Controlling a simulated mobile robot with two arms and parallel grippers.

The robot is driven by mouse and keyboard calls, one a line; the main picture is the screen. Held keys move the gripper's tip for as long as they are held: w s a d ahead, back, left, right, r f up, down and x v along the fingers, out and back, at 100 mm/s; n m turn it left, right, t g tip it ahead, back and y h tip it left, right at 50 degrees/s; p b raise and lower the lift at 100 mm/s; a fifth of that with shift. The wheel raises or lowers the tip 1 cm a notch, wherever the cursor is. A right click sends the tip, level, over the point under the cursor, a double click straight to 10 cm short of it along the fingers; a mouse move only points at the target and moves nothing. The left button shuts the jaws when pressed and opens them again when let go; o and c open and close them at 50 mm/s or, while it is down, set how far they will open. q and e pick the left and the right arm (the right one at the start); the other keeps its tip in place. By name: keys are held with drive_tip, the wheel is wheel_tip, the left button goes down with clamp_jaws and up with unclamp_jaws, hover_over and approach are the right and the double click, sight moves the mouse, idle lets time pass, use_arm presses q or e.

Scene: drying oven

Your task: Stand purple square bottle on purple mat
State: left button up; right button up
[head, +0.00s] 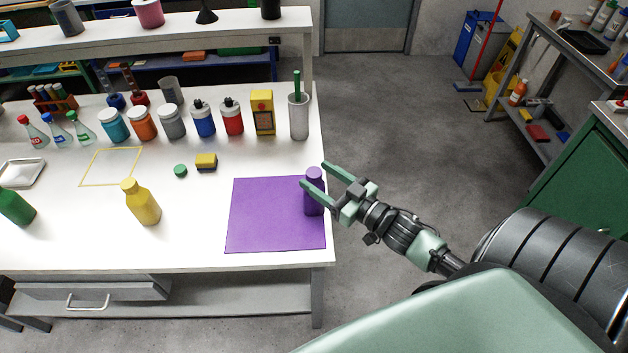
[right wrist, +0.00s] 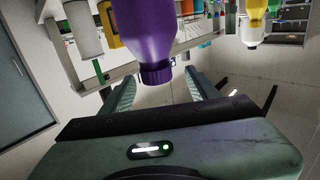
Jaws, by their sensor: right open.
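The purple bottle (head: 314,201) stands upright on the purple mat (head: 262,222), at the mat's right edge. Its base looks to be on the mat, close to the table's right edge. My right gripper (head: 315,175) is open at the height of the bottle's upper part, with one finger in front of it and the other behind. In the right wrist view, the picture is upside down and the purple bottle (right wrist: 155,30) with its cap shows between and beyond the open fingers (right wrist: 160,90). My left gripper is not in view.
A yellow bottle (head: 142,205) stands left of the mat. Several jars and a grey cylinder with a green stick (head: 299,117) line the back. A yellow block (head: 206,161) and a green cap (head: 180,170) lie behind the mat. The mat's left and middle are bare.

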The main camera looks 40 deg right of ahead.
drive_tip(key=p+x, duration=0.1)
drive_tip(key=x, duration=0.3)
drive_tip(key=shift+w+d+r+p, duration=0.1)
drive_tip(key=shift+w+r+p, duration=0.1)
drive_tip(key=shift+w+p, duration=0.1)
drive_tip(key=shift+w+f, duration=0.1)
drive_tip(key=shift+w, duration=0.4)
clamp_jaws()
